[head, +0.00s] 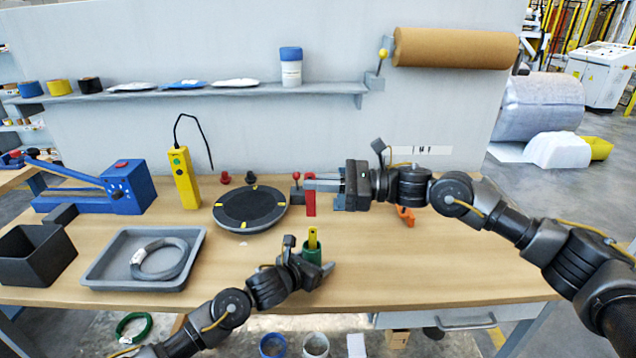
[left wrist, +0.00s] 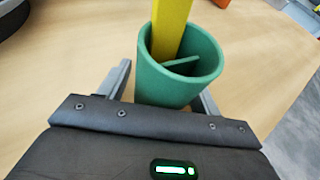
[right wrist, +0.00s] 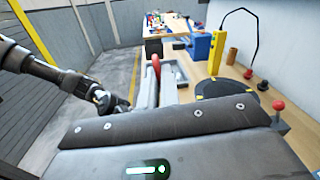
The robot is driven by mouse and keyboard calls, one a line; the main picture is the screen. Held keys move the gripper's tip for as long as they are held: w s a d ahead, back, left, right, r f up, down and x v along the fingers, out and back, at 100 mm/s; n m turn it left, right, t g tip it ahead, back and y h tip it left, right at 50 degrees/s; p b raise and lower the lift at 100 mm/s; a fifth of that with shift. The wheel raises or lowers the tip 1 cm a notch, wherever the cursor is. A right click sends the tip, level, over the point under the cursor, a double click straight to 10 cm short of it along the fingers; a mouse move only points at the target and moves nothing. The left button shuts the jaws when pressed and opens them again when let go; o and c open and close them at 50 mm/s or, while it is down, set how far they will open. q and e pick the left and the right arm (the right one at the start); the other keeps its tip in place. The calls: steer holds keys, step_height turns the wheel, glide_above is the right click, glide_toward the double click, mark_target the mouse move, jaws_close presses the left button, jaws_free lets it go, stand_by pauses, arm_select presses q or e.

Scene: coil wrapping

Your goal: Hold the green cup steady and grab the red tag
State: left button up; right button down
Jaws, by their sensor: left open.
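The green cup (head: 312,255) stands upright near the table's front with a yellow strip (head: 312,237) in it. My left gripper (head: 308,258) is open, with its fingers on either side of the cup. The left wrist view shows the cup (left wrist: 180,80) between the spread fingers; I cannot tell whether they touch it. My right gripper (head: 312,184) is shut on the red tag (head: 310,203) behind the cup.
A dark round turntable (head: 250,207) is left of the red tag. A grey tray (head: 103,272) with a wire coil (head: 160,260) lies at left. A red knob (head: 296,176) is close beside the tag. An orange item (head: 405,215) lies under my right arm. The right front table is clear.

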arm_select(q)
steer(key=v, duration=1.2)
steer(key=shift+a+f, duration=0.1)
